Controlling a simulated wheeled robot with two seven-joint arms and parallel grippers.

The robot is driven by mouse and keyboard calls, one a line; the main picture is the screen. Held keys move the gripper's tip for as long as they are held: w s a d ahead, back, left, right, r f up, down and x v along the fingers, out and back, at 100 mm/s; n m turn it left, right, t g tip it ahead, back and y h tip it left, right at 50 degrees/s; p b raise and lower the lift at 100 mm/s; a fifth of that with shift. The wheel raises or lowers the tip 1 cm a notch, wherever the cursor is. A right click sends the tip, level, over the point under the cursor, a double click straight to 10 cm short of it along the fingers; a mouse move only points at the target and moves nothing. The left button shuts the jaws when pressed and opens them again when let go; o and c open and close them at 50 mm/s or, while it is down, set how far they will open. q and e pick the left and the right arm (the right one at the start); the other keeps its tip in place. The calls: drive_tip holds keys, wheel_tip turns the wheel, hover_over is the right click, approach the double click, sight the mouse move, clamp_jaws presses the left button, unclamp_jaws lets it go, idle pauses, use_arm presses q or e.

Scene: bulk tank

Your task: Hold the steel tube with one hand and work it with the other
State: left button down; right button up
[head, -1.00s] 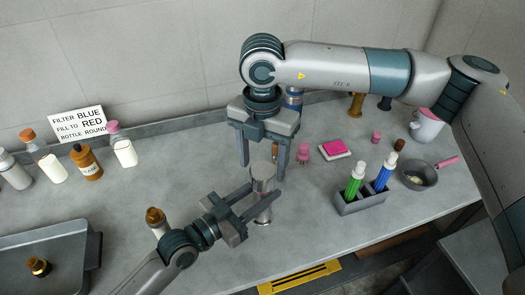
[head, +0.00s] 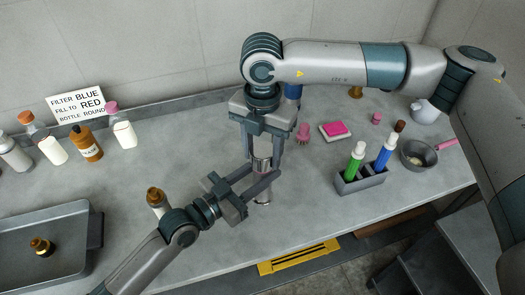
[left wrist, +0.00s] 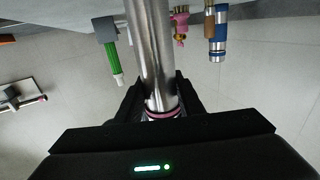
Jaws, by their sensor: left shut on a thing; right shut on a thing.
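My left gripper (head: 264,178) reaches in from the lower left, shut on the tube just below the right one. In the left wrist view the tube (left wrist: 150,45) runs up between the dark fingers of my left gripper (left wrist: 160,88), with a pink ring at its near end. The fingers hide part of the tube.
A grey rack (head: 360,183) with a green and a blue tube stands to the right. Bottles (head: 86,146) line the left; a tray (head: 68,222) sits at lower left.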

drive_tip(key=n, duration=0.9)
drive_tip(key=shift+n, duration=0.3)
drive_tip(key=n, duration=1.7)
drive_tip(key=shift+n, duration=0.4)
drive_tip(key=n, duration=0.4)
drive_tip(key=shift+r, duration=0.1)
drive_tip(key=n, duration=0.4)
drive_tip(key=shift+n, duration=0.3)
